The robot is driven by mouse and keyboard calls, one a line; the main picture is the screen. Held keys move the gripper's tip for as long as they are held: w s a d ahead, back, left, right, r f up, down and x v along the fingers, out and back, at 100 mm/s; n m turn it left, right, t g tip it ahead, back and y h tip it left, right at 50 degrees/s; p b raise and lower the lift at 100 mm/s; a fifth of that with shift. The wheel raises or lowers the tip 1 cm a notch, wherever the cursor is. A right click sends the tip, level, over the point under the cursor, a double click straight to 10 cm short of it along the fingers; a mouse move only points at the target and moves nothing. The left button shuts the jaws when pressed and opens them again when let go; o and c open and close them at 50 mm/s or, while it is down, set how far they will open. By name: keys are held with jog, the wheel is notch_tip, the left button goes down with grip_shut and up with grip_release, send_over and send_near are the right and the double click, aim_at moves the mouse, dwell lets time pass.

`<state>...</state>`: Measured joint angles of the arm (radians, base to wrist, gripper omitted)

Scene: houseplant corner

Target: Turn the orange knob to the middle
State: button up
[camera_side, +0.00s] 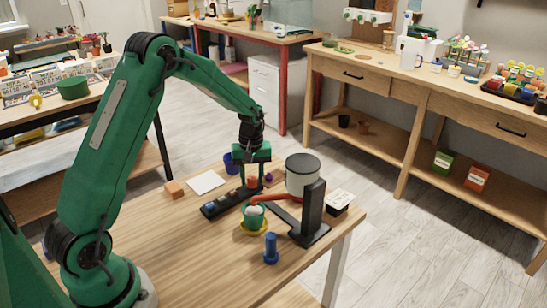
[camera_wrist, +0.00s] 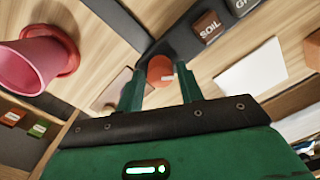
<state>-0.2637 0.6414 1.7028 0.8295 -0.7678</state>
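The orange knob (camera_wrist: 158,68) is round with a small white mark toward its right side. It sits on a dark panel in the wrist view. In the side view the orange-red knob (camera_side: 252,182) is at the far right end of the dark panel (camera_side: 212,210). My gripper (camera_wrist: 159,82) is open. Its green fingers stand on either side of the knob, with visible gaps between them and it. In the side view my gripper (camera_side: 253,175) points down over that end of the panel. The panel's scale marks are not readable.
A brown tile marked SOIL (camera_wrist: 208,27) lies near the knob. A pink pot (camera_wrist: 30,65) is at left in the wrist view. A white cylinder (camera_side: 302,176) on a black stand (camera_side: 313,212) is close right of my gripper. A blue object (camera_side: 271,248) stands in front.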

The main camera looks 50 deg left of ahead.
jog(key=c, duration=0.6)
jog(key=shift+m, duration=0.5)
jog(key=m, duration=0.3)
jog(key=shift+w+d+m, duration=0.1)
jog(key=shift+m, duration=0.2)
jog(key=m, duration=0.5)
jog(key=shift+d+t, duration=0.1)
jog(key=shift+t, duration=0.2)
jog(key=o, duration=0.9)
jog(key=shift+c, duration=0.2)
jog(key=shift+o, duration=0.7)
